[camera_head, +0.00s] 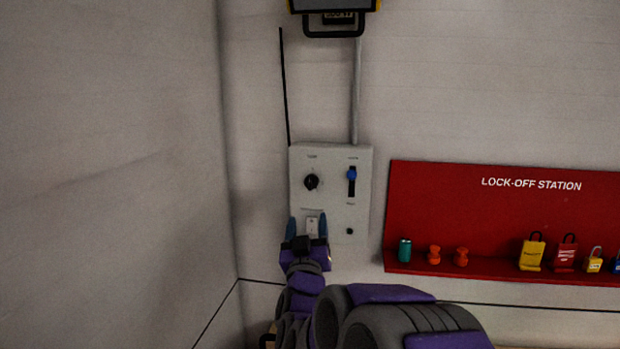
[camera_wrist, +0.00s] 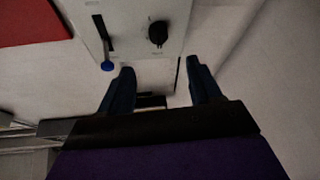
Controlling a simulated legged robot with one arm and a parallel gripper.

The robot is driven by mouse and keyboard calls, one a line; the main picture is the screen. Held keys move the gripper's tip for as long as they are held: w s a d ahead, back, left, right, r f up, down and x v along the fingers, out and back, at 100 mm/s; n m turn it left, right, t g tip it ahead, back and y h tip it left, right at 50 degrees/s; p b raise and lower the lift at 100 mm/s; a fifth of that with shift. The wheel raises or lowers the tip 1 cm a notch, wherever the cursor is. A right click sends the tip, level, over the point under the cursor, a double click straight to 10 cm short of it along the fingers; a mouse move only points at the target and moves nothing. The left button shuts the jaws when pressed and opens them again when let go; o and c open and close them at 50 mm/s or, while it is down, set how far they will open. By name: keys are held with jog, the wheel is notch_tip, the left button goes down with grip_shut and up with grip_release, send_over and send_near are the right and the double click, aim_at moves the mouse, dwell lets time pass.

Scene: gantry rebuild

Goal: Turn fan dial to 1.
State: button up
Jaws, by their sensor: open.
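A black round dial (camera_head: 311,182) sits at the upper left of a pale control panel (camera_head: 332,205) on the wall. In the wrist view the dial (camera_wrist: 158,33) lies beyond my fingertips, toward the top and between them sideways, and the view looks upside down. My gripper (camera_head: 307,226) is open and empty, with its two blue fingers just below the dial in the head view, near a white switch (camera_head: 312,226). The fingers (camera_wrist: 160,75) do not touch the dial. The label lettering and the dial's setting are too small to read.
A slider with a blue knob (camera_head: 351,174) is right of the dial, with a small black button (camera_head: 349,231) below it. A red lock-off station (camera_head: 480,190) with padlocks on its ledge stands to the right. A yellow-black lamp-like unit (camera_head: 335,18) hangs above. The left wall is bare.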

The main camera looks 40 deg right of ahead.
aim_at(310, 187)
jog(key=p+x, duration=0.1)
jog(key=x, duration=1.1)
jog(key=shift+w+d+r, duration=0.1)
jog(key=shift+d, duration=0.25)
jog(key=c, duration=1)
